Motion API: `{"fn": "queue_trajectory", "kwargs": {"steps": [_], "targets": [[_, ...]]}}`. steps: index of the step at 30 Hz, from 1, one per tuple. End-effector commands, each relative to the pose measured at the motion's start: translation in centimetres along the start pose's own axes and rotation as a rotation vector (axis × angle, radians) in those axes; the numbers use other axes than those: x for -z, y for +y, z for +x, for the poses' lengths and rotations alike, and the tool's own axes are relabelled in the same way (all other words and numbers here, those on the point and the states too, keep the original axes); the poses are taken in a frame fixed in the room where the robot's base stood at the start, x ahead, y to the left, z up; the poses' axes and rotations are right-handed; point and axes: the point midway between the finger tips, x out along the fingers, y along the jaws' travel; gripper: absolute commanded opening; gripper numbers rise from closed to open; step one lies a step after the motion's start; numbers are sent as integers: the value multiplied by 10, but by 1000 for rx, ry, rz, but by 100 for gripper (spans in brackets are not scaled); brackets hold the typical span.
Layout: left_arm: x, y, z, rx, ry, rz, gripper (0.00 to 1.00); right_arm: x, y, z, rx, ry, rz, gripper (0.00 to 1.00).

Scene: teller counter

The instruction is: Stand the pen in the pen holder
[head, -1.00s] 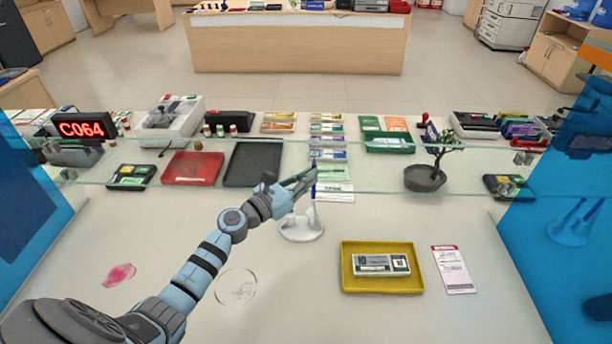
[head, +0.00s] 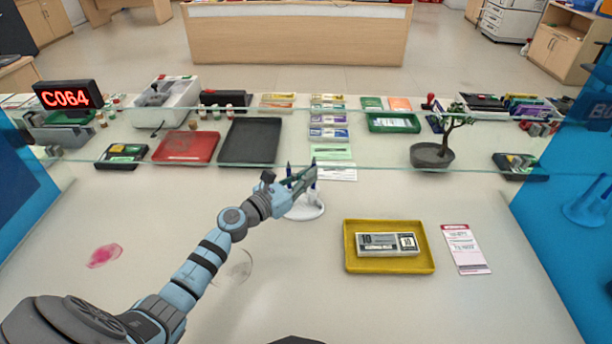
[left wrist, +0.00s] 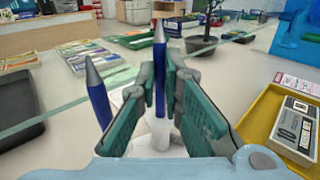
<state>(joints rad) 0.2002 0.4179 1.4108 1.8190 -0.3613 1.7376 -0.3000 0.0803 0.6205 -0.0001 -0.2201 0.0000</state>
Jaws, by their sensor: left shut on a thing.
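The white pen holder (head: 308,212) stands on the counter near the middle of the head view. My left gripper (head: 311,175) is just above it, its fingers shut on an upright blue pen with a grey tip (left wrist: 159,75). The held pen's lower part runs down to a white upright piece of the holder (left wrist: 158,138); whether it is seated there I cannot tell. A second blue pen (left wrist: 97,92) stands outside the left finger in the left wrist view, its lower end hidden. My right gripper is not in view.
A glass screen edge (head: 380,171) crosses behind the holder. A yellow tray (head: 390,266) with a boxed item and a printed slip (head: 465,249) lie to the right. A black tray (head: 250,142) and a potted tree (head: 433,154) stand farther back. The front left counter is mostly clear.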

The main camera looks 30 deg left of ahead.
Motion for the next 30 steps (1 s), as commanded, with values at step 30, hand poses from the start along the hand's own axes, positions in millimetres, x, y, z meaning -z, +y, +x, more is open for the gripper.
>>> {"fn": "queue_trajectory", "kwargs": {"steps": [30], "targets": [[0,0,-75,0,1,0,31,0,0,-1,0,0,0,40]]}}
